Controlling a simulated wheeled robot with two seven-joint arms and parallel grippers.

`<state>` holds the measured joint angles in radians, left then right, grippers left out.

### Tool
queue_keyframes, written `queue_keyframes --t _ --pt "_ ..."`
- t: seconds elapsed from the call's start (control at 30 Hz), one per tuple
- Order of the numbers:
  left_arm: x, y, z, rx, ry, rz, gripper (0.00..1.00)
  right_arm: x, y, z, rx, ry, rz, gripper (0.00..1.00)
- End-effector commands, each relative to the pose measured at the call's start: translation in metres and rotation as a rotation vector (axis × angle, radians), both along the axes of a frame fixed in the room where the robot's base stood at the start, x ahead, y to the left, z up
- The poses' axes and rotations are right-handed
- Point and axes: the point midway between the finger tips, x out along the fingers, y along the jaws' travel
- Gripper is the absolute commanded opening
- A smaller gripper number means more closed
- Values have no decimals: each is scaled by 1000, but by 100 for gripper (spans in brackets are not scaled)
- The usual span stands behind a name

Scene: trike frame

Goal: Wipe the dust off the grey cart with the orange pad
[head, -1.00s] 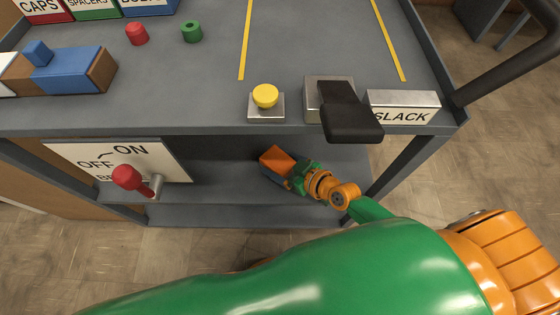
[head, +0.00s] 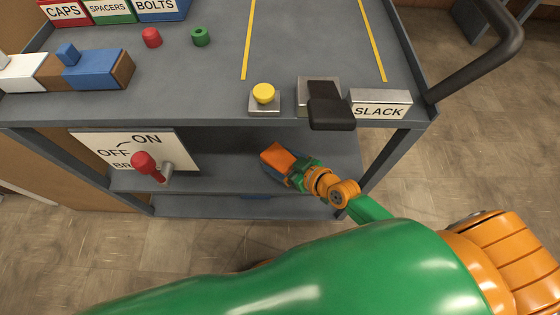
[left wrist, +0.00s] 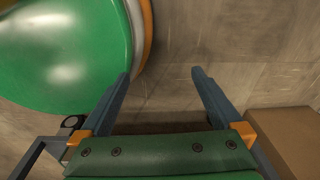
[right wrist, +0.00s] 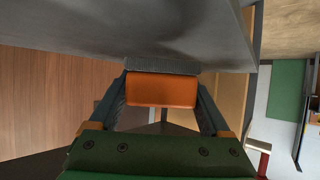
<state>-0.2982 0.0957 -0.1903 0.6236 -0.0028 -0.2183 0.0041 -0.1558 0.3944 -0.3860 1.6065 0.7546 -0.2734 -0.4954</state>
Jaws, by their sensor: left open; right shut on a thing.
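The grey cart (head: 300,62) stands in front of me, with a top deck and lower shelves. My right gripper (head: 287,165) is shut on the orange pad (head: 276,156), in the space below the top deck near the cart's right end. In the right wrist view the orange pad (right wrist: 161,89) sits between both fingers, its grey far side against or very near a grey surface with darker smudges. I cannot tell whether those are dust or shadow. My left gripper (left wrist: 160,75) is open and empty above the floor, outside the head view.
A red-knobbed lever (head: 143,162) sticks out at the cart's front left. On the deck are a yellow button (head: 263,94), a black-handled block (head: 330,112), a SLACK block (head: 380,105), a blue toy block (head: 95,70) and labelled bins. A black handle (head: 480,65) rises at right.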

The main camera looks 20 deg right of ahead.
Motion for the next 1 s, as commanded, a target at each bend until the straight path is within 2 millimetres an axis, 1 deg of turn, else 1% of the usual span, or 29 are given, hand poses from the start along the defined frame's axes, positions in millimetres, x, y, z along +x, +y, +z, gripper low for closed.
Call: queue_keyframes --t 0.03,0.23,0.4,0.5,1.0 --pt "-2 -3 7 -4 4 -1 100 1 0 8 0 -1 -1 0" --pt "-5 -16 23 -24 12 -9 100 3 0 24 0 -1 -2 0" --pt "-5 -16 36 -25 12 -10 100 6 1 37 1 -1 -5 0" --pt "-5 -15 38 -23 11 -9 100 6 1 39 0 -1 -5 0" --pt "-4 -11 36 -17 9 -4 100 6 0 38 1 -1 -6 0"
